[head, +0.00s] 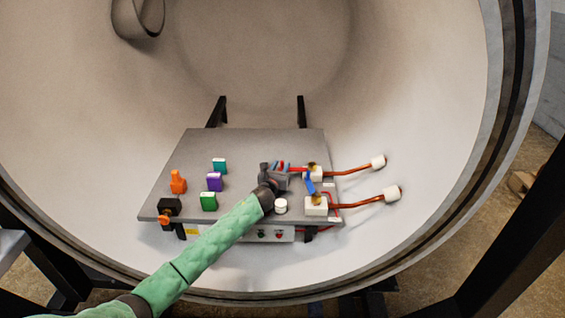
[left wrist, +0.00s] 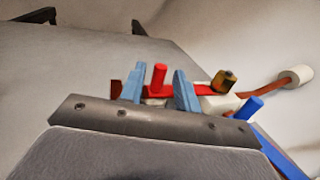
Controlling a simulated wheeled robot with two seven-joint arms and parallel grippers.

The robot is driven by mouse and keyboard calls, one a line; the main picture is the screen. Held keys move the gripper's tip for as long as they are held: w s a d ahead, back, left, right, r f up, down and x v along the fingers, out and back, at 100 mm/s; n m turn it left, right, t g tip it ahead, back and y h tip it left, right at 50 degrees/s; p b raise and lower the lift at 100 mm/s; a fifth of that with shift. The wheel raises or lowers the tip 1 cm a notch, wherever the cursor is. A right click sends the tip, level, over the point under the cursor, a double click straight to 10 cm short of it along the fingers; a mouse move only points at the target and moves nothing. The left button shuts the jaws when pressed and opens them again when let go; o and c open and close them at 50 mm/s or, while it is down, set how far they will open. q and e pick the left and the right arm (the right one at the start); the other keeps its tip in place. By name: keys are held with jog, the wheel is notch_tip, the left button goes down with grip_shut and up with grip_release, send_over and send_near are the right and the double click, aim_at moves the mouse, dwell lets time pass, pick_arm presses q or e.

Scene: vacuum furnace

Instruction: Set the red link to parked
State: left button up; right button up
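The red link shows in the left wrist view (left wrist: 158,79) as a flat red bar with an upright red peg. Its right end lies by a white block (left wrist: 222,104) topped by a dark and yellow knob (left wrist: 225,80). In the head view the link (head: 297,170) is partly hidden behind my left gripper (head: 281,167). My left gripper is open, its two blue fingers (left wrist: 160,88) on either side of the red peg with a small gap on each side. It looks empty. My right gripper is not in view.
A blue link (head: 310,185) lies close to the right of the gripper, above a second white block (head: 316,207). Copper rods run right to white insulators (head: 391,194). Green (head: 208,201), purple (head: 214,181), teal (head: 219,165) and orange (head: 178,182) pieces stand left on the grey plate (head: 262,142).

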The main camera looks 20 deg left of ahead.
pick_arm(q)
jog(key=shift+w, duration=1.05)
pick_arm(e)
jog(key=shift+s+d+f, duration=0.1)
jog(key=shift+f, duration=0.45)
pick_arm(q)
grip_shut()
